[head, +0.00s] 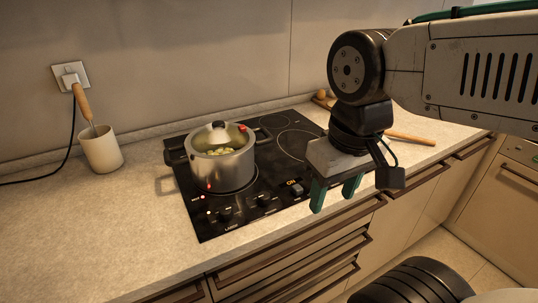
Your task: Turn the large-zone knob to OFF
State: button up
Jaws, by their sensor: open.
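A black cooktop (215,232) is set in the counter, with several dark knobs along its front edge. The left knob (225,214) has a small white label below it that appears to read LARGE; its pointer direction is too small to tell. A middle knob (263,200) and a right knob (296,188) sit farther right. Small red lights glow near the left knob. My gripper (335,197) points down with two green fingers apart and empty. It is in front of the cooktop's right side, right of the right knob, apparently touching nothing.
A beige utensil cup (101,149) stands at left, below a wall socket (70,75). A wooden utensil (410,138) lies at right.

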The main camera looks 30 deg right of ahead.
aim_at(225, 213)
jog(key=z, duration=0.25)
jog(key=k, duration=0.6)
jog(key=z, duration=0.55)
jog(key=k, duration=0.6)
jog(key=u, duration=0.65)
jog(key=i, duration=0.8)
jog(key=u, duration=0.2)
